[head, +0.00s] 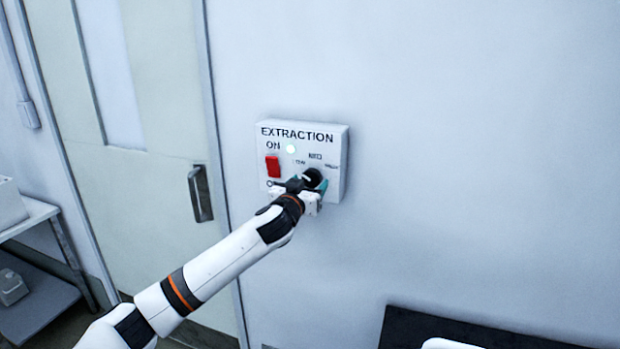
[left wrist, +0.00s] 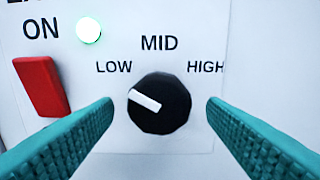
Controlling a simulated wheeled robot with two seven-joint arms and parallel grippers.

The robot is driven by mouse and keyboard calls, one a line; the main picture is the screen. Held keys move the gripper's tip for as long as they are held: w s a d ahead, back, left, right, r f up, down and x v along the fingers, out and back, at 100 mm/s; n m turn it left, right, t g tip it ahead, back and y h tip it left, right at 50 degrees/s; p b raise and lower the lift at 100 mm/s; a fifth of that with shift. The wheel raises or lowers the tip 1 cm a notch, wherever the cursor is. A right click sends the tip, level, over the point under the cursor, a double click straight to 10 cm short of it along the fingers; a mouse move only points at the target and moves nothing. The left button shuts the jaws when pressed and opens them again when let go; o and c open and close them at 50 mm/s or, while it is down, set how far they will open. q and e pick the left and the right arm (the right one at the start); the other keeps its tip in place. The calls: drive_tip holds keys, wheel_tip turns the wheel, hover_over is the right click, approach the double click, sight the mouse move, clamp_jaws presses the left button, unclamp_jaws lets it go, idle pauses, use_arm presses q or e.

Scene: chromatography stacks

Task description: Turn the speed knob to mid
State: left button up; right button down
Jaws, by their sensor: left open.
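The speed knob (left wrist: 160,104) is a round black dial with a white pointer bar. In the left wrist view the pointer slants up and to the left, toward the LOW label; MID is printed above and HIGH at the right. The knob also shows in the head view (head: 313,178) on the white EXTRACTION box (head: 334,143). My left gripper (left wrist: 160,112) is open, its teal fingers on either side of the knob, with visible gaps to it. In the head view, my left gripper (head: 308,186) covers the lower part of the box. My right gripper is not in view.
A red switch (left wrist: 42,86) and a lit green-white lamp (left wrist: 88,30) by the word ON sit left of the knob. A door with a dark handle (head: 200,193) is left of the box. The wall to the right is bare.

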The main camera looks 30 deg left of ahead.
use_arm(q)
drive_tip(key=shift+w+a, duration=0.15)
drive_tip(key=shift+w, duration=0.5)
drive_tip(key=shift+c, duration=0.6)
drive_tip(key=c, duration=0.9)
drive_tip(key=shift+o, duration=0.2)
drive_tip(key=shift+m, duration=0.3)
drive_tip(key=m+p, duration=0.2)
drive_tip(key=m, duration=0.4)
drive_tip(key=shift+a+r+p, duration=0.1)
drive_tip(key=shift+p, duration=0.25)
drive_tip(key=m+p, duration=0.1)
drive_tip(key=m, duration=0.4)
drive_tip(key=shift+p, duration=0.35)
drive_tip(key=shift+m, duration=0.3)
